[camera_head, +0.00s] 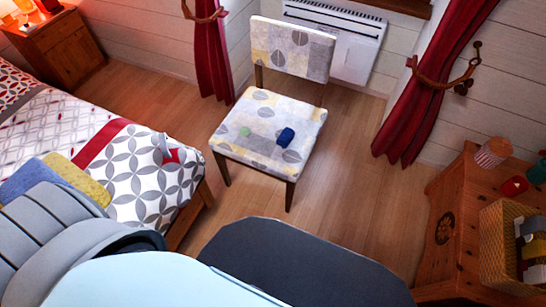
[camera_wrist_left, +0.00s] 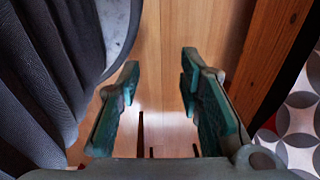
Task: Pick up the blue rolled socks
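The blue rolled socks (camera_head: 286,137) lie on the patterned seat of a chair (camera_head: 262,112) in the head view, right of the seat's middle. A small green item (camera_head: 245,131) lies left of them on the same seat. My left gripper (camera_wrist_left: 158,78) shows in the left wrist view with its two fingers wide apart and nothing between them. Wooden floor shows beyond the fingers. The left gripper is not visible in the head view, and the socks are not visible in the wrist view. My right gripper is in neither view.
A bed (camera_head: 150,185) with patterned bedding stands at left. A wooden dresser (camera_head: 455,205) with a wicker basket (camera_head: 493,245) stands at right. A heater (camera_head: 350,55) and red curtains (camera_head: 425,95) are behind the chair. Bare floor (camera_head: 345,200) lies right of the chair.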

